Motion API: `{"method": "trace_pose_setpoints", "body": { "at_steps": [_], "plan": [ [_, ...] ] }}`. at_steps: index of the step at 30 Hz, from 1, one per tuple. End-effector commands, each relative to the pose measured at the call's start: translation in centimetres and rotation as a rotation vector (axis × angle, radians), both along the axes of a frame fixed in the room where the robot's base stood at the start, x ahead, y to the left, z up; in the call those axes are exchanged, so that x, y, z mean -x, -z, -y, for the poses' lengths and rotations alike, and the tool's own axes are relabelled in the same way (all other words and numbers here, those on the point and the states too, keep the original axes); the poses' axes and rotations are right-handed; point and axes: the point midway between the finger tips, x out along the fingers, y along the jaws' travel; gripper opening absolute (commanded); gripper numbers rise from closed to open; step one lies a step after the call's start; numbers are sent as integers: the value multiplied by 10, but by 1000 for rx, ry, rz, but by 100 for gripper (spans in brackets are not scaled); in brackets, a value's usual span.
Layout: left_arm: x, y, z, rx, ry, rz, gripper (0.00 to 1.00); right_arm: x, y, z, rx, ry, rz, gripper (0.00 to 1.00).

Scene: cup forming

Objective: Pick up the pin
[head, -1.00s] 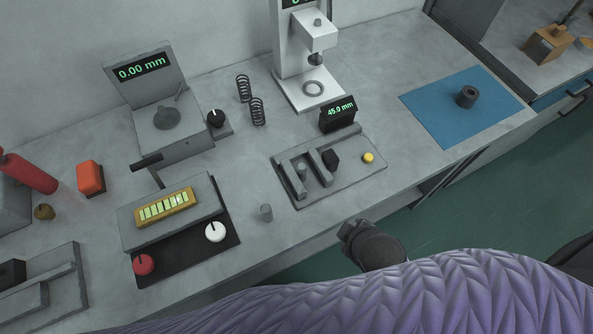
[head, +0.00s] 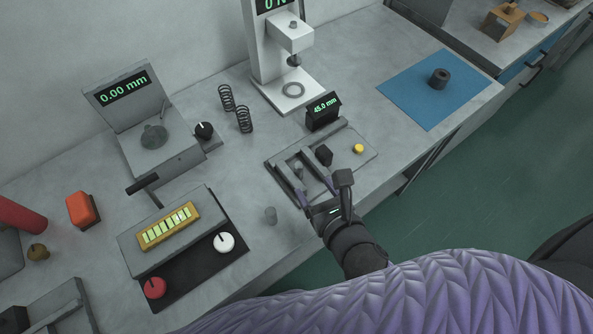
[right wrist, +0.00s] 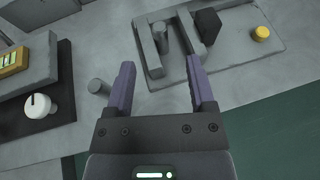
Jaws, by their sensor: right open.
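A small grey upright cylinder, which may be the pin (head: 271,215), stands on the table left of the fixture. It also shows in the right wrist view (right wrist: 98,86), just left of the left finger. A similar grey post (head: 299,170) stands within the fixture (head: 362,172), between its raised bars; it shows in the right wrist view (right wrist: 162,38). I cannot tell for certain which is the pin. My right gripper (head: 317,188) is open, with its purple fingers at the fixture's front edge. Nothing is between its fingers (right wrist: 160,72). My left gripper is out of view.
A black block (head: 324,155) and a yellow button (head: 358,149) are on the fixture. A 45.0 mm display (head: 322,110) stands behind it. A box with red and white knobs (head: 224,242) is to the left.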

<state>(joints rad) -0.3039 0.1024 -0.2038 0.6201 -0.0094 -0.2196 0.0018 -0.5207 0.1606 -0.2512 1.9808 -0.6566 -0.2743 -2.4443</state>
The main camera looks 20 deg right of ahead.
Motion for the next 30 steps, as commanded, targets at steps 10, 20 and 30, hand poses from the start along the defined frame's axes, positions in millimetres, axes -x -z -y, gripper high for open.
{"method": "trace_pose_setpoints", "body": {
  "at_steps": [10,20,30],
  "plan": [
    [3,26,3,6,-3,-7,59,-58,32,-9,-7,6,-4,70],
    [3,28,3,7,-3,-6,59,-72,34,-11,-6,5,-5,70],
    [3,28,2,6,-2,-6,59,-72,34,-11,-6,5,-6,0]
  ]
}}
